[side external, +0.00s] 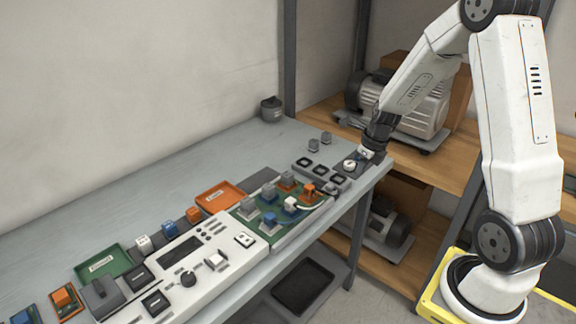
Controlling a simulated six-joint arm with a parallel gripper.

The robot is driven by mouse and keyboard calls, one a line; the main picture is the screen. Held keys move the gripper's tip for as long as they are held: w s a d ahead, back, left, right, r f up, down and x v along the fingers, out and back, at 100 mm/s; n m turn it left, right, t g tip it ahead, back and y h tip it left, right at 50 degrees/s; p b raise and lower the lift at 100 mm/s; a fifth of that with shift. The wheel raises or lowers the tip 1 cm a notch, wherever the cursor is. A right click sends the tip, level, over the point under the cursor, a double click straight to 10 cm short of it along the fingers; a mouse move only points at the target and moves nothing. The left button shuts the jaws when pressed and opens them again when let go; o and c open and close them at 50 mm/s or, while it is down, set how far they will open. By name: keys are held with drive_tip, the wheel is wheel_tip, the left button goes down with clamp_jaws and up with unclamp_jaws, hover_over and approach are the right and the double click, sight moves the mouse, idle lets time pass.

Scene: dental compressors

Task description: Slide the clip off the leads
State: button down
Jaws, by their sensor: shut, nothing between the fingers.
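My gripper (364,159) is at the far right end of the bench, low beside a round white dial (349,165). It is small in the picture; its fingers look closed with nothing held. A green board (251,226) carries grey, orange, blue and white connector blocks. An orange block (309,189) and a white block (290,204) sit on its right part, with pale leads (322,204) curving beside them. I cannot make out the clip on the leads at this size. My gripper is apart from the board, behind it and to its right.
A grey panel with dark square sockets (321,170) lies between board and gripper. A white control console (185,262), an orange tray (220,196) and a green tray (103,262) lie to the left. Bare bench (130,215) runs along the wall. Shelves with compressors (412,108) stand behind.

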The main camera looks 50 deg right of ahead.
sight(322, 188)
drive_tip(key=shift+f, duration=0.1)
drive_tip(key=x, duration=0.9)
drive_tip(key=shift+w+f, duration=0.1)
drive_tip(key=shift+f, duration=0.3)
drive_tip(key=shift+w, duration=2)
drive_tip(key=shift+w, duration=0.15)
drive_tip(key=shift+w, duration=2.2)
